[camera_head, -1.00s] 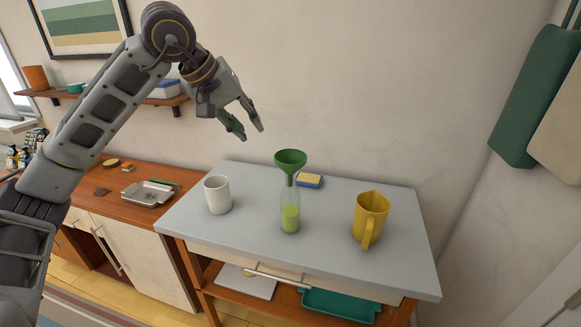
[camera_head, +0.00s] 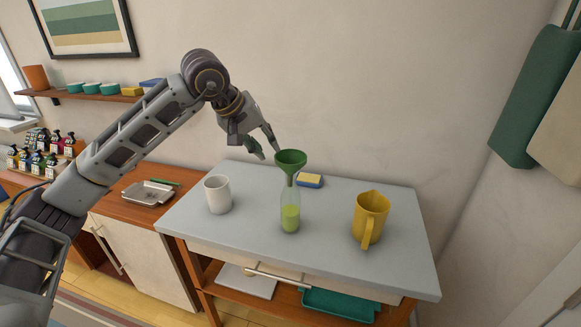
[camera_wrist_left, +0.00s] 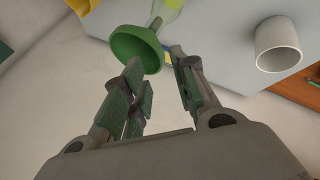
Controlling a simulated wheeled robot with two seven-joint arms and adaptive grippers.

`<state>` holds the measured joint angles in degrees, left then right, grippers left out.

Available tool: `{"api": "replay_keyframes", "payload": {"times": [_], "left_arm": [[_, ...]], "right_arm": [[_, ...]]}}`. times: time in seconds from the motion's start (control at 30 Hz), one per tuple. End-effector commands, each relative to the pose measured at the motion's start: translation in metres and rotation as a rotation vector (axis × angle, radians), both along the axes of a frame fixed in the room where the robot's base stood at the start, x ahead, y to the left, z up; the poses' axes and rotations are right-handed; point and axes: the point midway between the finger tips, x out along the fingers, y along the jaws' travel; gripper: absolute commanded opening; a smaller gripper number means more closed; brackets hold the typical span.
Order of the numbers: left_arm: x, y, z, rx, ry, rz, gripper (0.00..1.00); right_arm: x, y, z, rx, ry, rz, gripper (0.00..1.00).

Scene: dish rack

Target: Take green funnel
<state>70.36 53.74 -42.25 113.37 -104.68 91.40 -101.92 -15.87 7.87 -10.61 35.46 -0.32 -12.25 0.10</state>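The green funnel (camera_head: 291,159) sits upright in the neck of a clear bottle (camera_head: 290,212) that holds green liquid, on the grey tabletop. My left gripper (camera_head: 269,151) is open and empty, just left of the funnel's rim and close to it. In the left wrist view, the funnel (camera_wrist_left: 137,48) shows just beyond the parted fingertips of the left gripper (camera_wrist_left: 155,56), nearer the left finger. The funnel is not between the fingers. Whether a finger touches the rim cannot be told. My right gripper is in neither view.
A white mug (camera_head: 217,195) stands left of the bottle, and a yellow pitcher (camera_head: 369,218) stands to its right. A blue and yellow sponge (camera_head: 310,181) lies behind the bottle. The grey tabletop (camera_head: 320,250) is clear in front. A wall is close behind.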

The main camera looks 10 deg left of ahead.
Motion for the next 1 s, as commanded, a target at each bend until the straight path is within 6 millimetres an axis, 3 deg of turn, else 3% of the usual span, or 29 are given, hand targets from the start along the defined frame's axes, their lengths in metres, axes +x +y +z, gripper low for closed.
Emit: {"api": "replay_keyframes", "payload": {"times": [0.27, 0.73, 1.0], "left_arm": [[0.002, -0.001, -0.002, 0.0, 0.001, 0.0, 0.28], [0.027, -0.013, -0.037, 0.001, 0.001, -0.001, 0.28], [0.029, -0.014, -0.041, 0.0, 0.0, 0.0, 0.28]], "right_arm": [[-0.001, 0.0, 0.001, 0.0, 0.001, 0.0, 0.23], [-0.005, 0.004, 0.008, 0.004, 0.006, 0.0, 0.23], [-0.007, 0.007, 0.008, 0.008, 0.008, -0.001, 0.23]]}}
